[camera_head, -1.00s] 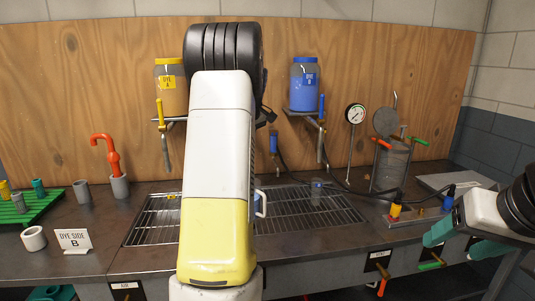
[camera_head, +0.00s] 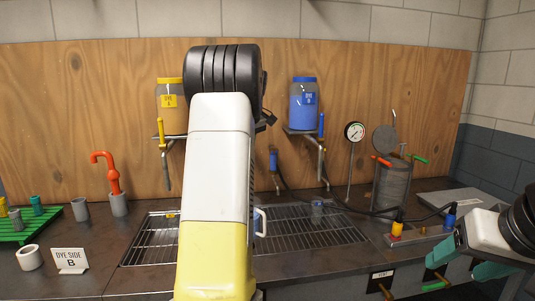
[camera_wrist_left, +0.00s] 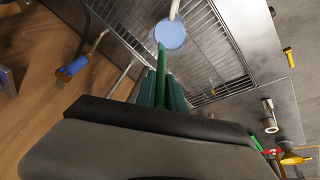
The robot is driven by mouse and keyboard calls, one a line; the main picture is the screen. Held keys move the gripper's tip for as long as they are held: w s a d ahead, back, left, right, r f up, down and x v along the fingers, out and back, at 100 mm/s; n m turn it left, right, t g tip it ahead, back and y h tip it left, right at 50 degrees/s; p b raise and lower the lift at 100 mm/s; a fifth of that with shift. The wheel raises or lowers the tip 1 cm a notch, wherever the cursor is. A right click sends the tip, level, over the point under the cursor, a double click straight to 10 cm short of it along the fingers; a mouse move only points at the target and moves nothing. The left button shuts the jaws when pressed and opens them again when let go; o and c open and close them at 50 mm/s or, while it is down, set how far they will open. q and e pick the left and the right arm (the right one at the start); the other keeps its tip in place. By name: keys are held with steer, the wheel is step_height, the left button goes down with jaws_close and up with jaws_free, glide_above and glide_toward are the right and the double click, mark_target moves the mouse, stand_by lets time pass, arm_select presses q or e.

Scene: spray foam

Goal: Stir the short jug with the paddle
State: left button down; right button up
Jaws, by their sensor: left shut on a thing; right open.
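My left arm covers the middle of the head view, and its gripper is hidden there. In the left wrist view my left gripper (camera_wrist_left: 150,92) is shut on a green stick-like thing, seemingly the paddle (camera_wrist_left: 161,62). Its far end overlaps the near rim of a round jug (camera_wrist_left: 172,34) with pale blue contents; I cannot tell how deep it reaches. The jug stands on a metal grate. In the head view only a white handle (camera_head: 261,221) shows beside my arm, likely the jug's. My right gripper (camera_head: 462,262) is open and empty at the right, by the bench's front edge.
The drain grate (camera_head: 315,226) is bare right of the jug apart from a small clear cup (camera_head: 317,210). A yellow jar (camera_head: 170,101) and a blue jar (camera_head: 303,105) sit on wall brackets. A mesh canister (camera_head: 391,184) stands right. A sign (camera_head: 70,260) and grey cups stand left.

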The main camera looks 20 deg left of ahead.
arm_select(q)
steer(key=shift+r, duration=0.1)
steer(key=shift+r, duration=2.4)
